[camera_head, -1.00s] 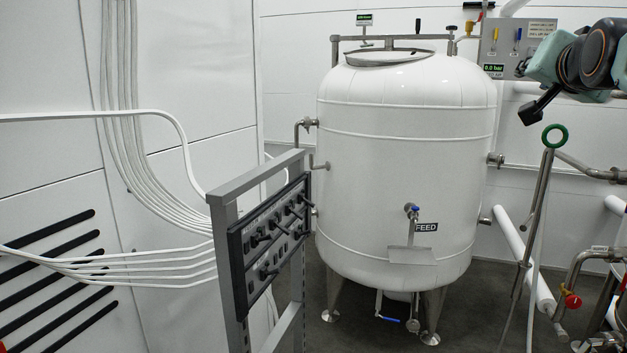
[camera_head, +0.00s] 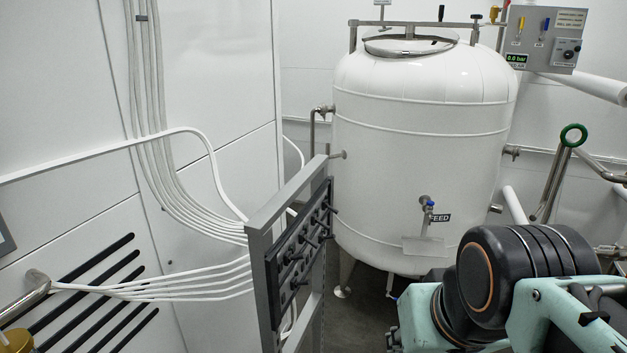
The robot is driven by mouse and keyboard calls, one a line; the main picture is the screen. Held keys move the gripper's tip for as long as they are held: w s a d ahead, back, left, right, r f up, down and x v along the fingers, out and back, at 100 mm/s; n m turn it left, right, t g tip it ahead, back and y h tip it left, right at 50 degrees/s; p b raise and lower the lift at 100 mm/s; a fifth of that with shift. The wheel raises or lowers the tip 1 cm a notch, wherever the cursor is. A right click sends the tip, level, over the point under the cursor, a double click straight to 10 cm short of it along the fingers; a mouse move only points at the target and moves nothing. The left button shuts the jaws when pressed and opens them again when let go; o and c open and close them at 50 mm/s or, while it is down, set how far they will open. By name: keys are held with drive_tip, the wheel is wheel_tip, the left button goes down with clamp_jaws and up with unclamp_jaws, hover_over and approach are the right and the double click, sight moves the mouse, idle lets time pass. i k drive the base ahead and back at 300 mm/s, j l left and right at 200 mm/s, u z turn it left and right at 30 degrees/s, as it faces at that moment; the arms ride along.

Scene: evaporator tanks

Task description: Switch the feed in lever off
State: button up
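A black panel (camera_head: 290,262) with several dark levers (camera_head: 312,243) is fixed to a grey metal frame (camera_head: 259,275) left of the tank. The panel is seen at a steep angle, so I cannot read its labels or tell which lever is the feed in lever. The white tank (camera_head: 415,165) carries a FEED label (camera_head: 439,218) beside a small blue-handled valve (camera_head: 427,202). My arm fills the lower right, in front of the tank. My gripper's fingers do not show.
White hoses (camera_head: 195,185) run along the left wall to the panel's back. A control box (camera_head: 545,38) hangs at the upper right. A green ring handle (camera_head: 573,135) stands right of the tank. Some floor (camera_head: 365,310) shows between the frame and my arm.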

sight(302, 256)
drive_tip(key=i+l, duration=0.15)
drive_tip(key=i, duration=0.3)
drive_tip(key=i+l+u, duration=0.1)
drive_tip(key=i, duration=0.3)
